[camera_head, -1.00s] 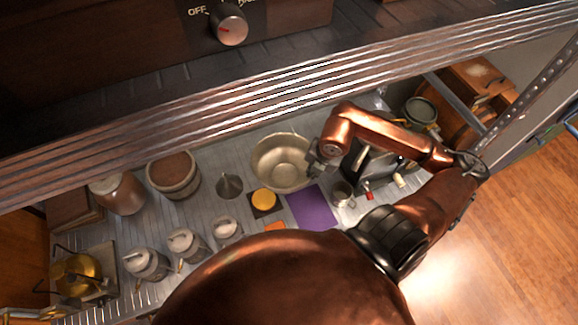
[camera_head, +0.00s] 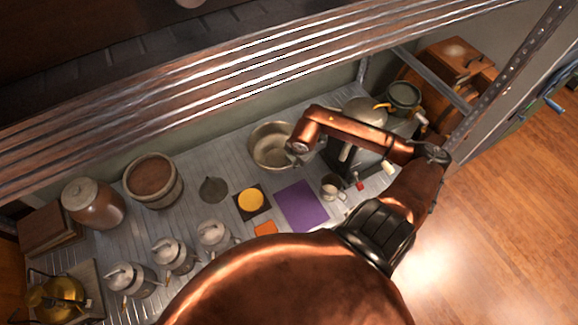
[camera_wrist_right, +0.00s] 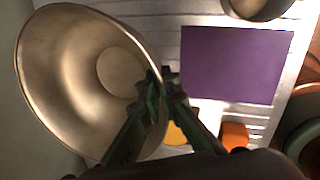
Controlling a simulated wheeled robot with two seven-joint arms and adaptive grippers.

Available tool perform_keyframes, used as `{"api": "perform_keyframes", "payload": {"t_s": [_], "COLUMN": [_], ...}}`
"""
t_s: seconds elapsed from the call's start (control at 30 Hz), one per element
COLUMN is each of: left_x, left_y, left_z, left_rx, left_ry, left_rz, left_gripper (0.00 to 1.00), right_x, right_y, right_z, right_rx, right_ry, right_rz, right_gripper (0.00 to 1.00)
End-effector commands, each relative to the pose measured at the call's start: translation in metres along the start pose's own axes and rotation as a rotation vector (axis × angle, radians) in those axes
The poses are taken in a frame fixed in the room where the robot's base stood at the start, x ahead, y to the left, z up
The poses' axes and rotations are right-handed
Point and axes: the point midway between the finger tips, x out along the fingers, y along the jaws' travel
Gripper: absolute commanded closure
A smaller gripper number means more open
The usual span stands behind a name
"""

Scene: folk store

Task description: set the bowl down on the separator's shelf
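The metal bowl (camera_head: 268,150) is at the back of the grey slatted shelf (camera_head: 205,226), left of a dark machine (camera_head: 366,172) with a metal top, perhaps the separator. In the right wrist view the bowl (camera_wrist_right: 65,75) fills the left side, opening toward the camera. My right gripper (camera_wrist_right: 163,86) is shut on the bowl's rim, one finger inside and one outside. In the head view the right gripper (camera_head: 299,147) is at the bowl's right edge, partly hidden by its own arm. I cannot tell whether the bowl touches the shelf. My left gripper is not in view.
A purple sheet (camera_head: 302,205), a yellow disc (camera_head: 251,200), a dark funnel (camera_head: 213,189) and a small mug (camera_head: 333,188) are near the bowl. Crocks (camera_head: 152,182) and several lidded jars (camera_head: 173,256) stand left. A ribbed metal edge (camera_head: 240,82) crosses above.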

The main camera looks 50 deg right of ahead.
Motion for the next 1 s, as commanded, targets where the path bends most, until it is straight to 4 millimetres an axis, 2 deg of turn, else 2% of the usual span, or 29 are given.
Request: {"api": "perform_keyframes", "payload": {"t_s": [0.1, 0.2, 0.5, 0.7, 1.0], "left_x": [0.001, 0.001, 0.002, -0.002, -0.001], "left_y": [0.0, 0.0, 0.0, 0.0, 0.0], "left_z": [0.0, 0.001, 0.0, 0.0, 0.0], "left_rx": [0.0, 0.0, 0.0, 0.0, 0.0], "left_ry": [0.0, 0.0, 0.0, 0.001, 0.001], "left_rz": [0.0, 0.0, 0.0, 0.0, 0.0], "left_gripper": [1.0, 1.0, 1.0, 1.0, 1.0], "right_x": [0.026, 0.041, 0.061, 0.086, 0.089], "right_y": [0.011, 0.017, 0.026, 0.018, 0.018], "right_z": [0.001, 0.001, 0.003, 0.0, 0.0], "right_rx": [0.002, 0.001, 0.0, -0.001, -0.002], "right_ry": [0.003, 0.003, 0.003, 0.003, 0.001], "right_rz": [-0.003, -0.003, -0.004, -0.004, -0.003], "right_gripper": [1.0, 1.0, 1.0, 1.0, 1.0]}}
